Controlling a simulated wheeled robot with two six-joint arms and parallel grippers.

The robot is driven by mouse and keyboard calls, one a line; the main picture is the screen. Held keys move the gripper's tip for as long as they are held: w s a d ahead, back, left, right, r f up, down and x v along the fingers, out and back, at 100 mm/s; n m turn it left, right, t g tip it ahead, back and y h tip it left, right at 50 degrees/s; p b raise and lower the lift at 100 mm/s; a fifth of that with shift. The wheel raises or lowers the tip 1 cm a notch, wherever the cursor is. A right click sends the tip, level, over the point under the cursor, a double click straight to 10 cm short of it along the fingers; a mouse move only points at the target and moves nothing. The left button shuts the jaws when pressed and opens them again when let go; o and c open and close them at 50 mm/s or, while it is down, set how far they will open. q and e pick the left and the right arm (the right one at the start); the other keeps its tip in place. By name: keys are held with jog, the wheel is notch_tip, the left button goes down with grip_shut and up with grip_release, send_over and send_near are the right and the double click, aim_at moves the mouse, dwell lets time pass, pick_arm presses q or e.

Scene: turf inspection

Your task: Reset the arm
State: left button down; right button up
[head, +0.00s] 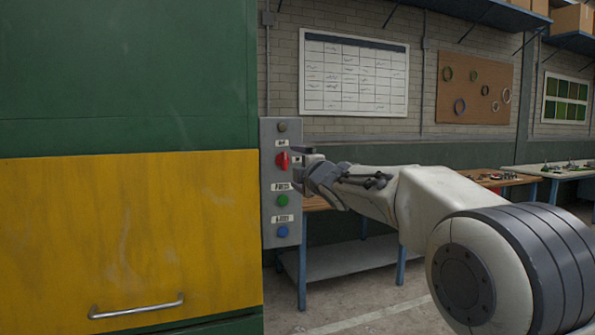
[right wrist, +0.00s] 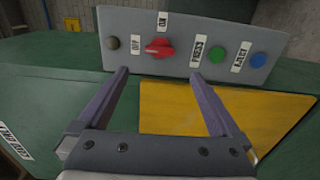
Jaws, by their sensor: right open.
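My right gripper (head: 312,172) is open and empty. It is in front of a grey control panel (head: 268,235), beside the panel's red switch (head: 282,160). In the right wrist view, my right gripper's two fingers (right wrist: 160,75) stand wide apart below the red switch (right wrist: 160,48), with nothing between them. The switch has OFF and ON labels near it; its handle lies roughly along the panel and its exact setting is hard to tell. My left gripper is not in view.
The panel also bears a dark knob (right wrist: 112,43), a green button (right wrist: 217,54) and a blue button (right wrist: 258,60). A green machine with a yellow door (head: 130,230) and metal handle (head: 136,306) fills the left. Workbenches (head: 350,262) stand behind; open floor lies at the lower middle.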

jog(key=s+a+f+m+g+h+p, duration=0.1)
jog(key=s+a+f+m+g+p, duration=0.3)
jog(key=s+f, duration=0.6)
jog(key=s+d+f+m+g+h+p, duration=0.15)
jog(key=s+f+m+g, duration=0.45)
jog(key=s, duration=0.7)
jog(key=s+d+f+m+g+p, duration=0.1)
jog(key=s+f+g, duration=0.1)
jog(key=s, duration=0.6)
jog(key=s+d+f+m+g+h+p, duration=0.1)
jog(key=s+d+f+m+g, duration=0.1)
jog(key=s+f, duration=0.3)
jog(key=s+d+f+m+g+h+p, duration=0.1)
jog(key=s+f+g, duration=0.2)
jog(key=s, duration=1)
jog(key=shift+d+f, duration=0.3)
jog(key=shift+f, duration=0.15)
jog(key=shift+s, duration=0.1)
